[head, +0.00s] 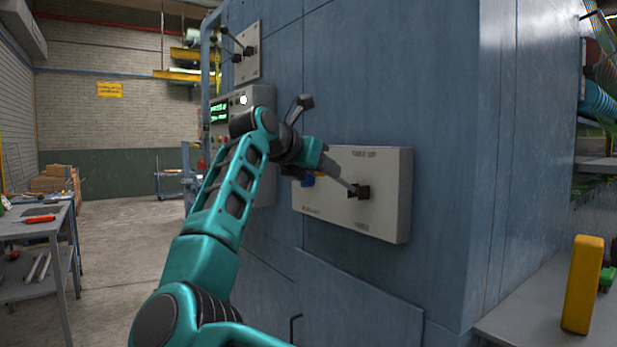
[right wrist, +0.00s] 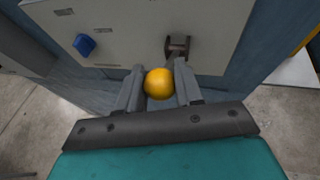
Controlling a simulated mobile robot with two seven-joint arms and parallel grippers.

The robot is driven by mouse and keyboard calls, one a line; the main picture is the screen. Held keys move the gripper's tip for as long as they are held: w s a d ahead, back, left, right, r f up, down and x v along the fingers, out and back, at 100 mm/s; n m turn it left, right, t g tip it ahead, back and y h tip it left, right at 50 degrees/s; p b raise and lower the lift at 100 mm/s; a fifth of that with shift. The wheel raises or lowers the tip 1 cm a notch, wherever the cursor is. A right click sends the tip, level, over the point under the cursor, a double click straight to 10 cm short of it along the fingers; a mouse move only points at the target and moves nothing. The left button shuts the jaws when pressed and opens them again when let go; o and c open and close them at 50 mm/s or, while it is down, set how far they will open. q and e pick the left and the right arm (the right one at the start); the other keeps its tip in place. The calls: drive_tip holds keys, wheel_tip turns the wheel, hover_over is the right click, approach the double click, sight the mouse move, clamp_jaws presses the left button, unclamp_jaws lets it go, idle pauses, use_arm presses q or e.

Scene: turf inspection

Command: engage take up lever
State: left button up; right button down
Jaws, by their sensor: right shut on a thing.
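The take up panel (head: 388,172) is a pale box on the blue machine's side, with lettering that looks like "TAKE UP" at its top. Its lever has a dark pivot block (head: 359,192) and a short rod reaching up-left toward my right gripper (head: 327,168). In the right wrist view the lever ends in a yellow ball knob (right wrist: 158,84), between the two fingers of my right gripper (right wrist: 159,88), which is shut on it. The pivot block (right wrist: 178,46) shows just beyond. In the head view my gripper mostly hides the knob. My left gripper is not in view.
A blue knob (right wrist: 84,45) sits on the same panel, left of the lever; it shows partly in the head view (head: 307,181). Another lever panel (head: 247,52) and a lit control box (head: 262,97) are farther left. A workbench (head: 35,228) stands far left, with open floor between.

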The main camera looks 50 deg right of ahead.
drive_tip(key=shift+s+d+r, duration=0.1)
drive_tip(key=shift+d+r, duration=0.15)
drive_tip(key=shift+r, duration=0.25)
drive_tip(key=c, duration=0.8)
unclamp_jaws()
drive_tip(key=shift+f, duration=0.15)
drive_tip(key=shift+o, duration=0.2)
drive_tip(key=shift+a, duration=0.35)
drive_tip(key=b+v, duration=0.1)
drive_tip(key=v, duration=1.1)
